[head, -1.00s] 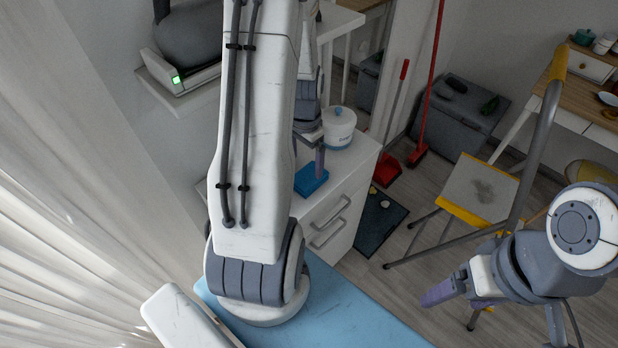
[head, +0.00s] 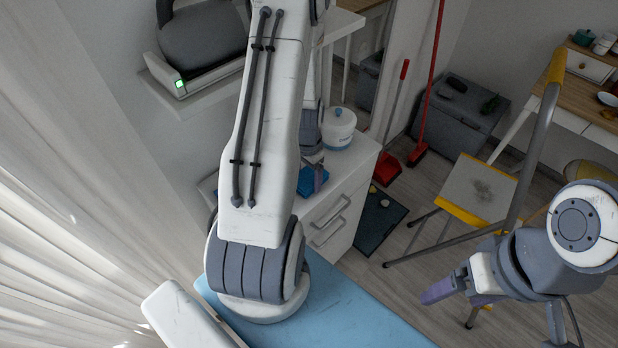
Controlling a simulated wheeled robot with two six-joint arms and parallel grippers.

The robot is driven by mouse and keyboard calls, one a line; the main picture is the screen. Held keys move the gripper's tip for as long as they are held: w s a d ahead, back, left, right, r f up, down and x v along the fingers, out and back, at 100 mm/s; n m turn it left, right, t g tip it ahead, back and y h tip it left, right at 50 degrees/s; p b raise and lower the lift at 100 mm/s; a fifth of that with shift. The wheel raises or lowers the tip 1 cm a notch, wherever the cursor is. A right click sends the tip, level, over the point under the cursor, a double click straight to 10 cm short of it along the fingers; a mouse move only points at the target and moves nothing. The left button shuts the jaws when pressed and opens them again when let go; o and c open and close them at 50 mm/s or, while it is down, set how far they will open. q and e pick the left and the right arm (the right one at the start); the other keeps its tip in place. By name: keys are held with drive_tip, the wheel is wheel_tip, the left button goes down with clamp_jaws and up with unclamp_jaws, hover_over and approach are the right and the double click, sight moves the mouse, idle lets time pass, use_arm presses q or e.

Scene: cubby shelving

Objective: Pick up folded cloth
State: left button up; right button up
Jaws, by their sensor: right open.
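The folded cloth (head: 306,184) appears as a small blue stack on top of the white drawer cabinet (head: 345,207) in the head view. My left arm hides part of it. My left gripper (head: 318,178) is down at the cloth, with one finger showing in front of it. The rest of that gripper is hidden behind my arm, so its opening and any contact cannot be made out. My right gripper (head: 462,295) is at the right, open and empty, well away from the cloth.
A white pot (head: 338,128) stands on the cabinet just behind the cloth. A light-blue surface (head: 360,318) lies in front. A step stool (head: 478,190) and a red broom (head: 425,110) stand right of the cabinet. A shelf with a grey appliance (head: 203,45) is at upper left.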

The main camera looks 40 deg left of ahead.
sight(307, 168)
use_arm(q)
drive_tip(key=c, duration=0.7)
drive_tip(key=shift+o, duration=0.2)
drive_tip(key=shift+r, duration=0.1)
drive_tip(key=shift+r, duration=0.5)
wheel_tip(307, 168, up, 2)
drive_tip(key=shift+r+b, duration=0.25)
drive_tip(key=shift+b, duration=0.15)
drive_tip(key=d+r+b, duration=0.1)
drive_tip(key=d+r, duration=0.6)
drive_tip(key=d, duration=0.4)
drive_tip(key=shift+w+d+r+b, duration=0.2)
drive_tip(key=shift+w+d+b, duration=0.1)
drive_tip(key=shift+w+d, duration=0.05)
